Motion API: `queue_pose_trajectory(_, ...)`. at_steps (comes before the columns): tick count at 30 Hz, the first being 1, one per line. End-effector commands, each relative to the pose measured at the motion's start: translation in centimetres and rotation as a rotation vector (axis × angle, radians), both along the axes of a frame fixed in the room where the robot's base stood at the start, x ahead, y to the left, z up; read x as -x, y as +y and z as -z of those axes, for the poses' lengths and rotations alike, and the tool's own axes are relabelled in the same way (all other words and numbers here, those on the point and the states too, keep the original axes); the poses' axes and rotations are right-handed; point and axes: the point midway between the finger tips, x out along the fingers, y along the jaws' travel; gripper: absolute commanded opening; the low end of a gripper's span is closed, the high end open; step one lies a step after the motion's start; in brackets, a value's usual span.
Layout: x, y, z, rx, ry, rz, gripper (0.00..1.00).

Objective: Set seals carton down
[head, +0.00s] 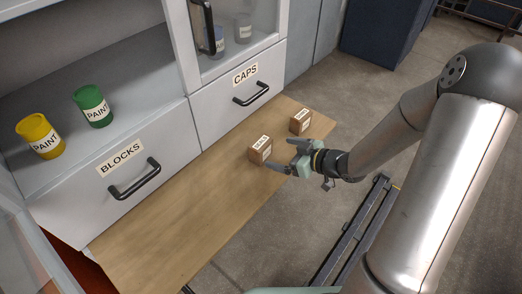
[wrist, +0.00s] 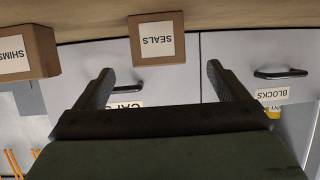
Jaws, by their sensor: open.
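The seals carton (head: 260,151) is a small brown box with a white label. It stands upright on the wooden worktop, and it also shows in the wrist view (wrist: 156,54), which is upside down. My gripper (head: 281,155) is open and empty, just to the right of the carton in the head view. In the wrist view the two fingers (wrist: 160,70) are spread wide, with the carton beyond their tips and a gap visible. Nothing is held between the fingers.
The shims carton (head: 300,123) stands close by on the wooden worktop (head: 190,215), behind and right of the seals carton. The CAPS drawer (head: 222,103) and BLOCKS drawer (head: 105,190) are shut. Yellow (head: 40,138) and green (head: 92,107) paint cans stand on the shelf. The near worktop is clear.

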Motion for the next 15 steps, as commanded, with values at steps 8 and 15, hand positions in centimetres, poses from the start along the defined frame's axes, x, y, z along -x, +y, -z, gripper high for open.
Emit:
queue_pose_trajectory(8, -2.2, 3.1, 1.6, 0.001, 0.001, -0.001, 0.94)
queue_pose_trajectory(15, -3.3, 4.6, 2.7, 0.0, 0.001, -0.002, 0.94)
